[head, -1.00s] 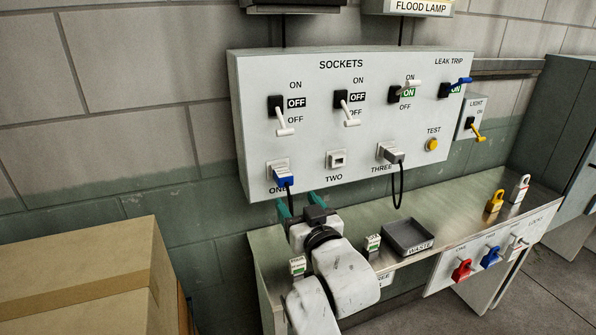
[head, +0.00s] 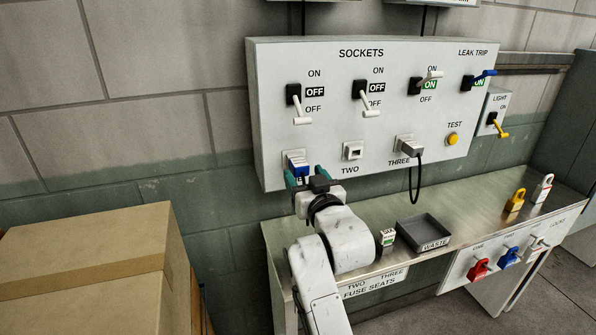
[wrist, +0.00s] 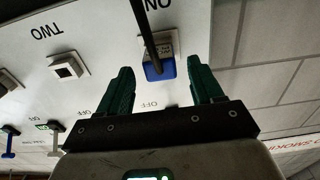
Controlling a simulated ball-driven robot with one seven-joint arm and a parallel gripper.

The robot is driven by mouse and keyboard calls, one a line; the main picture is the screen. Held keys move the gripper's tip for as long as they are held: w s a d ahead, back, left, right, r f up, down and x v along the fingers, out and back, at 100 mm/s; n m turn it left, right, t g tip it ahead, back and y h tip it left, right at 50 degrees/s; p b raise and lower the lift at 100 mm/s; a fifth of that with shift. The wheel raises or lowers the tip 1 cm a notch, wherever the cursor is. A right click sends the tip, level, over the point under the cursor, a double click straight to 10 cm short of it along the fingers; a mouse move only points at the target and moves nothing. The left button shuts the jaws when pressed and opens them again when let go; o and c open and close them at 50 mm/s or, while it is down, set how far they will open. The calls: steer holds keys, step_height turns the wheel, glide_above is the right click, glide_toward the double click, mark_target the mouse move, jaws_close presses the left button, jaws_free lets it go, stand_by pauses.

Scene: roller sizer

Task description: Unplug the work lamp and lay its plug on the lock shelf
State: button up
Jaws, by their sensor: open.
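A blue plug (head: 298,169) sits in socket ONE at the lower left of the white panel (head: 375,125). In the wrist view the blue plug (wrist: 160,71) and its dark cord show between my open fingers, with a gap on each side. My gripper (head: 306,176) is open and empty just in front of it; it also shows in the wrist view (wrist: 163,82). A pale plug (head: 410,149) with a black cord sits in socket THREE. Socket TWO (head: 352,151) is empty. No visible label ties either plug to the work lamp.
A metal shelf (head: 470,215) runs below the panel, with a WASTE tray (head: 424,231), a yellow padlock (head: 516,201) and a white padlock (head: 542,189). Red and blue padlocks hang in front. Switches ONE and TWO show OFF; THREE shows ON. A large cardboard box (head: 85,270) stands at left.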

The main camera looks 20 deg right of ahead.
mark_target(302, 172)
steer(key=shift+w+b, duration=0.55)
steer(key=shift+w, duration=1.2)
jaws_close()
stand_by(0.4)
steer(key=shift+s+p, duration=0.9)
steer(key=shift+s, duration=2.1)
